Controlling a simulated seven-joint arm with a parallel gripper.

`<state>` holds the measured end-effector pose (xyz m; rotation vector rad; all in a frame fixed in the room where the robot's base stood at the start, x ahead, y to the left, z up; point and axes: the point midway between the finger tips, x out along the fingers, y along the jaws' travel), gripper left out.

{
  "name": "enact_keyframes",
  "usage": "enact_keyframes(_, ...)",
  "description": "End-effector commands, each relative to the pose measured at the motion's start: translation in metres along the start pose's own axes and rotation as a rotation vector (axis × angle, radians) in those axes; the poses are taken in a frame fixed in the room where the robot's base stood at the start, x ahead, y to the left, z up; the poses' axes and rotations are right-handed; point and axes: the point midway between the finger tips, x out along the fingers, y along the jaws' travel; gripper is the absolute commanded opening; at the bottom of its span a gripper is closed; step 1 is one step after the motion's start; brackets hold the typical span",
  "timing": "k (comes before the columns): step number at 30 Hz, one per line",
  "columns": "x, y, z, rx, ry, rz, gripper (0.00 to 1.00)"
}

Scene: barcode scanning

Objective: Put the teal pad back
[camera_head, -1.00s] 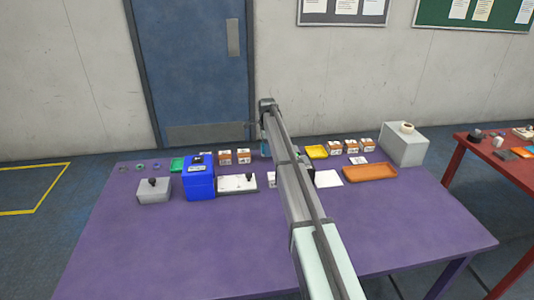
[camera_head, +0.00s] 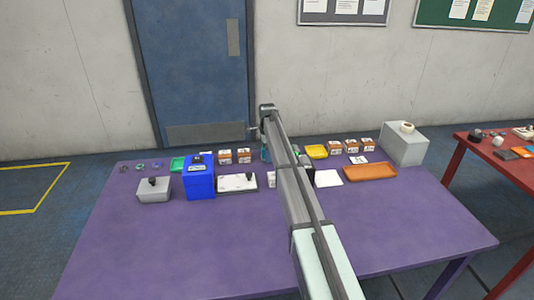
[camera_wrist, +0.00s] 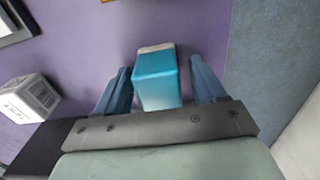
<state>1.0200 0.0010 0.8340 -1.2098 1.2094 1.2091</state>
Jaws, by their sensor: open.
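The teal pad (camera_wrist: 156,82) is a small block with a teal body and a pale grey far end. In the wrist view it stands between the two blue fingers of my gripper (camera_wrist: 158,68).
On the purple table (camera_head: 200,245) stand a blue box (camera_head: 198,178), a grey box (camera_head: 154,191), an orange tray (camera_head: 370,172), a yellow tray (camera_head: 316,152) and several small cartons. A white block (camera_wrist: 28,98) lies left of my gripper. The table's front is clear.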

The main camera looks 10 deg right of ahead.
Motion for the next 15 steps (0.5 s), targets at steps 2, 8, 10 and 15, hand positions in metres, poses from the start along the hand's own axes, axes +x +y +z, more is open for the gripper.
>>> enact_keyframes(2,0.0,0.0,0.0,0.0,0.0,0.0,0.7)
enact_keyframes(8,-0.01,0.0,0.0,0.0,0.0,-0.001,0.7)
enact_keyframes(10,-0.019,-0.001,0.0,0.0,0.0,-0.002,0.7)
enact_keyframes(15,-0.051,-0.001,0.0,0.0,0.0,-0.002,0.7)
